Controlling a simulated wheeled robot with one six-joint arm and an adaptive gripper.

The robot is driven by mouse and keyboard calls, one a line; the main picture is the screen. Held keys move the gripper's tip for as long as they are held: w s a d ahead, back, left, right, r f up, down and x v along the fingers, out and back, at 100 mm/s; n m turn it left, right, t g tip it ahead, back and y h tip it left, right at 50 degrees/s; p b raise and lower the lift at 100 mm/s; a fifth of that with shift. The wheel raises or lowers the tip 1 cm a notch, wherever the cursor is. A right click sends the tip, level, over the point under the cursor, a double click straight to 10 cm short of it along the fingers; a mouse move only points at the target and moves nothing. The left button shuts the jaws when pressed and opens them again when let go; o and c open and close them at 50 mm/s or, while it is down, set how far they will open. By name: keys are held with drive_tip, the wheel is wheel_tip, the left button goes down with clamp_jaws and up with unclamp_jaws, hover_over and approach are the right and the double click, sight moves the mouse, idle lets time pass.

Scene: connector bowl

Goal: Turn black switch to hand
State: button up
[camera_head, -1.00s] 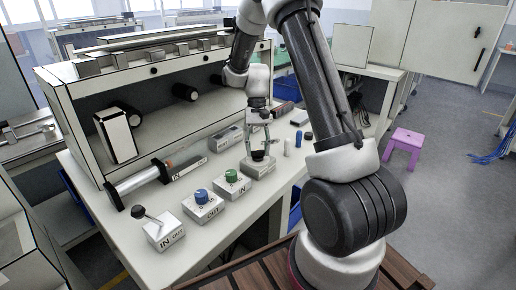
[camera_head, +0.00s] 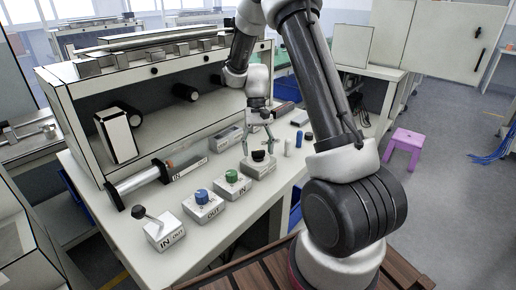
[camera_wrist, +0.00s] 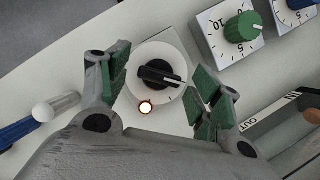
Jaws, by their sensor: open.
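The black switch (camera_wrist: 160,74) is a dark knob with a white pointer line on a round white dial, with a lit lamp (camera_wrist: 146,107) beside it. In the head view the black switch (camera_head: 259,155) tops a grey box (camera_head: 258,168) on the bench. My gripper (camera_head: 257,147) points down just above the switch. In the wrist view my gripper (camera_wrist: 158,88) is open, with green-padded fingers on either side of the dial and a gap to the knob. Labels around the dial are too small to read.
A green knob box (camera_head: 231,183), a blue knob box (camera_head: 203,206) and an IN/OUT lever box (camera_head: 161,231) stand in a row to the left. Small blue and white cylinders (camera_head: 287,148) stand to the right. A shelf unit (camera_head: 165,90) rises behind.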

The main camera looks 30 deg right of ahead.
drive_tip(key=v, duration=1.2)
drive_tip(key=shift+w, duration=0.1)
drive_tip(key=shift+f, duration=0.1)
